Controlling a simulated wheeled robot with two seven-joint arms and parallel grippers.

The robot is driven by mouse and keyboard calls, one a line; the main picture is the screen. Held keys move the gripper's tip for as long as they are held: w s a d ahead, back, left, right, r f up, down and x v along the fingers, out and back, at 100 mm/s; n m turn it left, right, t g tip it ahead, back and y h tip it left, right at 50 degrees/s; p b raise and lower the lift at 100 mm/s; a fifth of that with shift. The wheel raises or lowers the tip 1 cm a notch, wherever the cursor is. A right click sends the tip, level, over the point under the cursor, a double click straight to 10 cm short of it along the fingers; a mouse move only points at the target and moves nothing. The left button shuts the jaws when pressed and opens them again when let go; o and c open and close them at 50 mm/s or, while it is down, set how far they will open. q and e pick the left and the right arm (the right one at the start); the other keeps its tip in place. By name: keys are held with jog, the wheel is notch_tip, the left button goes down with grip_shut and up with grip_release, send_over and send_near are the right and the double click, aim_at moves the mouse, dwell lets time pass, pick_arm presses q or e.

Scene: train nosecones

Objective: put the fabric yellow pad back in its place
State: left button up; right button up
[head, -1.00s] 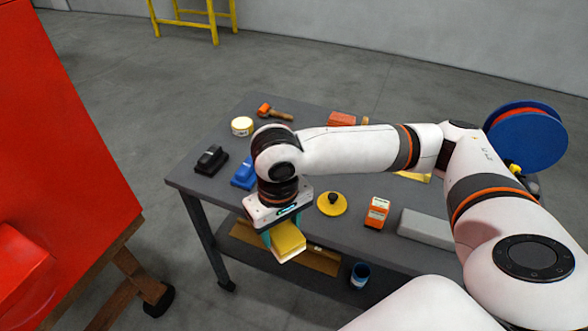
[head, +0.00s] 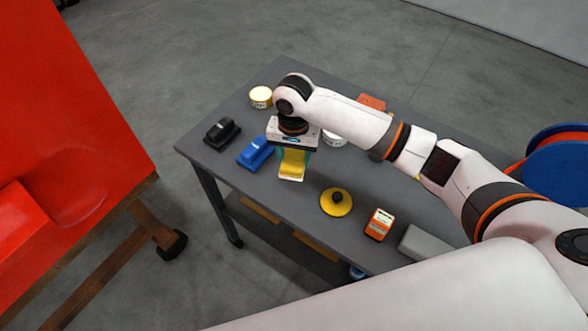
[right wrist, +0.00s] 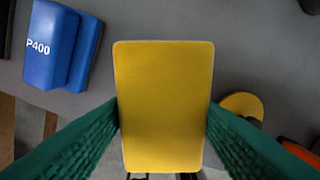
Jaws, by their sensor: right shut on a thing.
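The yellow fabric pad (head: 291,168) is between the fingers of my right gripper (head: 294,159), over the grey table. In the right wrist view the pad (right wrist: 163,105) is a flat yellow rectangle with rounded corners, and green fingers press its two sides. I cannot tell whether the pad touches the table top. It is just right of a blue sanding block (head: 255,152), marked P400 in the wrist view (right wrist: 52,45). A yellow disc with a black knob (head: 335,203) is to its lower right. My left gripper is not in view.
On the grey table (head: 240,190) are a black block (head: 219,135), a pale tin (head: 260,97), an orange-and-white box (head: 378,223) and a grey block (head: 422,243). A big red panel (head: 70,130) stands left. A blue reel (head: 560,170) is at right.

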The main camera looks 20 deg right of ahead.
aim_at(294, 156)
notch_tip(294, 156, down, 5)
jog(key=shift+f+p, duration=0.2)
jog(key=shift+p, duration=0.25)
jog(key=shift+f, duration=0.35)
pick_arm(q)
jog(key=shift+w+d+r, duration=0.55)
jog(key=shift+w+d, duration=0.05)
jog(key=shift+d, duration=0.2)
pick_arm(e)
jog(key=shift+w+d+f, duration=0.1)
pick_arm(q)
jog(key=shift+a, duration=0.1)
pick_arm(e)
jog(key=shift+f, duration=0.1)
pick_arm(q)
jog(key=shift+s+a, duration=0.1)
pick_arm(e)
jog(key=o, duration=0.9)
jog(key=shift+o, duration=0.2)
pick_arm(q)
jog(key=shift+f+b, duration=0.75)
pick_arm(e)
notch_tip(294, 156, up, 12)
jog(key=shift+r, duration=0.15)
